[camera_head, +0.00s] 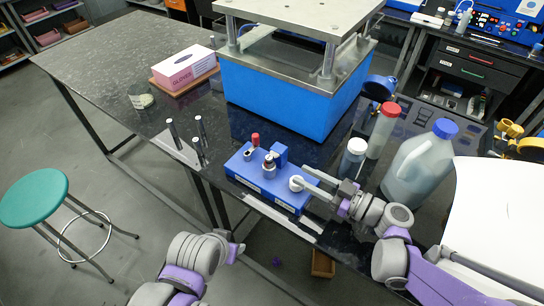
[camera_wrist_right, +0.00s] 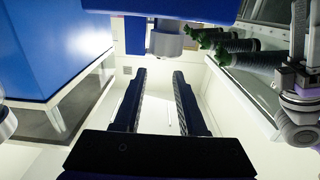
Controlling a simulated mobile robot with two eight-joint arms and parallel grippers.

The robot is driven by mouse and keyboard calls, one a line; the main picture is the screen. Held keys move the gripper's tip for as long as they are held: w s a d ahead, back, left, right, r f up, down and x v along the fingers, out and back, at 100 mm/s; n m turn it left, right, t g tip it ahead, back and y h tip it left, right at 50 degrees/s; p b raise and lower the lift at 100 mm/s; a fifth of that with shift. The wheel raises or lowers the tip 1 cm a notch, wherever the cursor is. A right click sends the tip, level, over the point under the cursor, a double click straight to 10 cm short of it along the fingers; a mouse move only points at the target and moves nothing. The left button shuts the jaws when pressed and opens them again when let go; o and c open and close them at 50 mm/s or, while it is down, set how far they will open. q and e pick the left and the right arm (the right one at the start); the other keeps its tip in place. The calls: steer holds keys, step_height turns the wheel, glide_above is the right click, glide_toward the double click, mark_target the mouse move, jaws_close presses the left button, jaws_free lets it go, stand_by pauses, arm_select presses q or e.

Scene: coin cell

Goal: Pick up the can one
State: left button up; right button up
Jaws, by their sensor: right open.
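A blue block fixture (camera_head: 262,190) stands near the table's front edge with small posts on top. I cannot tell for certain which piece is can one. A round white and grey piece (camera_head: 297,183) sits at the fixture's right end. My right gripper (camera_head: 309,177) is right beside this piece. In the right wrist view my right gripper (camera_wrist_right: 158,73) is open, with nothing seen between its fingers. A pale cylindrical part (camera_wrist_right: 165,42) shows beyond the fingertips, under a blue body. My left arm (camera_head: 200,255) is low at the front edge; its fingers are not clear.
A large blue press (camera_head: 285,95) stands behind the fixture. A jug with a blue cap (camera_head: 418,165), a red-capped bottle (camera_head: 382,130) and a white-capped bottle (camera_head: 353,160) stand close to my right arm.

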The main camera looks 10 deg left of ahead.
mark_target(269, 166)
steer(key=a, duration=0.3)
steer(key=shift+w+a+r, duration=0.1)
steer(key=shift+w+a, duration=0.1)
steer(key=shift+a, duration=0.2)
steer(key=shift+w+a, duration=0.4)
steer(key=shift+a, duration=0.1)
steer(key=x, duration=0.2)
steer(key=p+x, duration=0.1)
steer(key=x, duration=0.1)
steer(key=shift+w+a+f, duration=0.1)
steer(key=shift+w+f, duration=0.05)
steer(key=shift+f, duration=0.05)
steer(key=shift+c, duration=0.2)
jaws_close()
